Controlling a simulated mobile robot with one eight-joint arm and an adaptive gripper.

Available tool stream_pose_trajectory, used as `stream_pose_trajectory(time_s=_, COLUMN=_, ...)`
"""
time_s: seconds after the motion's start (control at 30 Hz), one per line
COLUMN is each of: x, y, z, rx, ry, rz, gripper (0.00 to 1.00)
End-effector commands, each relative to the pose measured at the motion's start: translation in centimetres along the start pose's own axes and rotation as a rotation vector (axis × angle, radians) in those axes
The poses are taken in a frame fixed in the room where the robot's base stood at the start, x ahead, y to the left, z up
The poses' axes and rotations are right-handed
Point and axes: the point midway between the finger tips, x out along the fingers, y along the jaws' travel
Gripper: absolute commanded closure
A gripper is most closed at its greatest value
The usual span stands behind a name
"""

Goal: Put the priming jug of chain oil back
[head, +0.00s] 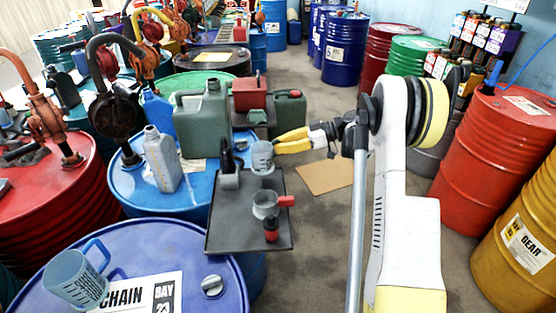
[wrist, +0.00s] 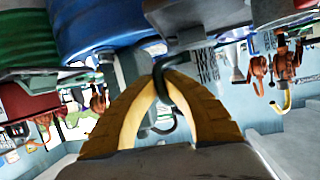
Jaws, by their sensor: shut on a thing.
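My gripper (head: 280,143) has its yellow fingers closed at the right side of a small pale, see-through jug with marks (head: 262,155). In the wrist view the fingertips (wrist: 158,80) meet around a dark curved handle (wrist: 185,58). The jug appears at the far edge of a dark grey tray (head: 224,225); I cannot tell whether it touches the tray. Another measuring jug, bluish with a blue handle (head: 75,279), stands on the blue drum marked CHAIN, BAY 23 (head: 200,245), left of its label. The fingers partly hide the held jug's handle.
A cup with a red handle (head: 266,204) and a small red-and-black bottle (head: 271,232) stand on the tray. A grey-green canister (head: 203,125) and a grey bottle (head: 162,160) stand on the blue drum behind.

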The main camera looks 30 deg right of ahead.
Motion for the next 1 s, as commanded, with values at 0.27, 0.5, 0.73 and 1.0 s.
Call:
stream_pose_trajectory(time_s=0.27, x=1.3, y=0.3, z=3.1, rx=0.0, ry=0.001, rz=0.0, gripper=1.0)
stream_pose_trajectory(time_s=0.5, x=1.5, y=0.3, z=3.7, rx=0.0, ry=0.001, rz=0.0, gripper=1.0)
stream_pose_trajectory(time_s=0.73, x=1.7, y=0.3, z=4.2, rx=0.0, ry=0.001, rz=0.0, gripper=1.0)
stream_pose_trajectory(time_s=1.0, x=1.9, y=0.3, z=4.7, rx=0.0, ry=0.0, rz=0.0, gripper=0.7)
